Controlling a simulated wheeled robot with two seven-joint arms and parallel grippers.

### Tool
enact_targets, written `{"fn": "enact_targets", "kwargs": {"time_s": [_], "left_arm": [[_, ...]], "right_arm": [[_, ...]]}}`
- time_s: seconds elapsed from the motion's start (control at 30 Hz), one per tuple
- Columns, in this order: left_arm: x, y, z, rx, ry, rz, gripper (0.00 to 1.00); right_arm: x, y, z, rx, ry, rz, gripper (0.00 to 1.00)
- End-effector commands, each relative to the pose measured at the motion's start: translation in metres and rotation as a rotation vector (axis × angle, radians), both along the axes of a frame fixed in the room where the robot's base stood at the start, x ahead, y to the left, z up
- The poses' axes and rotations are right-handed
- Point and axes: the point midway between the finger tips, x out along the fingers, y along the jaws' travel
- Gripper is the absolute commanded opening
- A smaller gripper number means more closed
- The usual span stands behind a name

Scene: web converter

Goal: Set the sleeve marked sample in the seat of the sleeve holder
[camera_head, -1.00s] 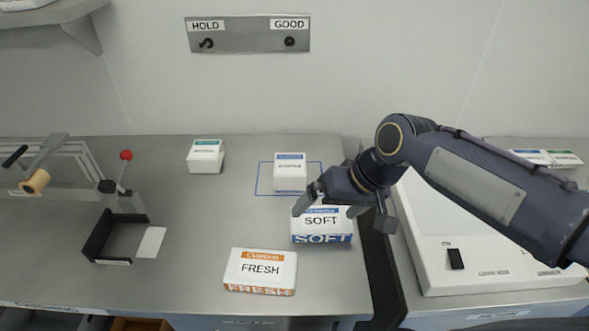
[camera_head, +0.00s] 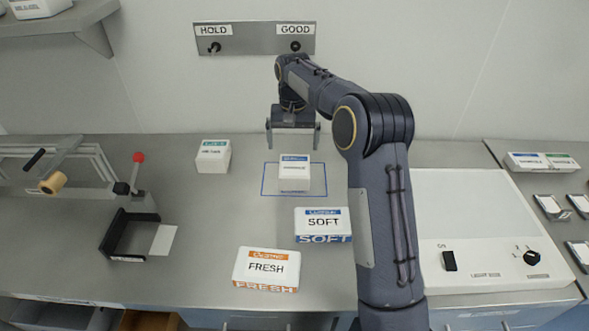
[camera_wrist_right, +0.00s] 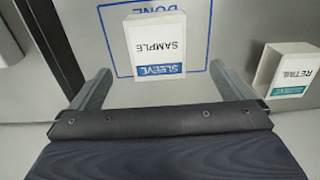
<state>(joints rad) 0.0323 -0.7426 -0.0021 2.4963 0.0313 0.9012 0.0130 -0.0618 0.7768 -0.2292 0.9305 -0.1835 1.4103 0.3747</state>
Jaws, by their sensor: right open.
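The sleeve marked sample (camera_head: 294,178) is a small white box with a blue band. It sits inside a blue outline on the bench. It also shows in the right wrist view (camera_wrist_right: 157,38), where it lies beyond the fingertips, between their lines. My right gripper (camera_head: 293,137) is open and empty, raised above and behind the sleeve in the head view. A black open-sided bracket (camera_head: 116,236) at the bench's left looks like the sleeve holder, though its label is unreadable. Its inside looks empty. My left gripper is not in view.
A green-banded retail sleeve (camera_head: 213,157) stands left of the outline. A SOFT pack (camera_head: 323,225) and a FRESH pack (camera_head: 267,268) lie in front. A red-knobbed lever (camera_head: 138,158) rises behind the bracket. A white light box (camera_head: 470,220) is at right.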

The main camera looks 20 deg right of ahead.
Motion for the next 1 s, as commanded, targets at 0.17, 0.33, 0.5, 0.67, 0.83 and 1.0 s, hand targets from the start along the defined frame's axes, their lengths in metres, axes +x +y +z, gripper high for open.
{"fn": "enact_targets", "kwargs": {"time_s": [0.17,0.33,0.5,0.67,0.83,1.0], "left_arm": [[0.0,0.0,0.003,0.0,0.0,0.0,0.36],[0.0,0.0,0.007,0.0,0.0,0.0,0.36],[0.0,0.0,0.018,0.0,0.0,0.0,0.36],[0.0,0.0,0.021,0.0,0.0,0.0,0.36],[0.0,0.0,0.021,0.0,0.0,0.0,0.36],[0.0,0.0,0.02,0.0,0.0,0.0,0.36]], "right_arm": [[0.003,0.0,-0.015,-0.009,0.01,-0.004,1.0],[0.004,-0.001,-0.033,-0.008,0.009,-0.003,1.0],[0.006,-0.008,-0.056,-0.007,0.011,-0.002,1.0],[0.007,-0.008,-0.077,-0.006,0.008,-0.002,1.0],[0.007,-0.008,-0.081,-0.007,0.004,-0.002,1.0],[0.007,-0.008,-0.081,-0.007,0.004,-0.002,0.92]]}}
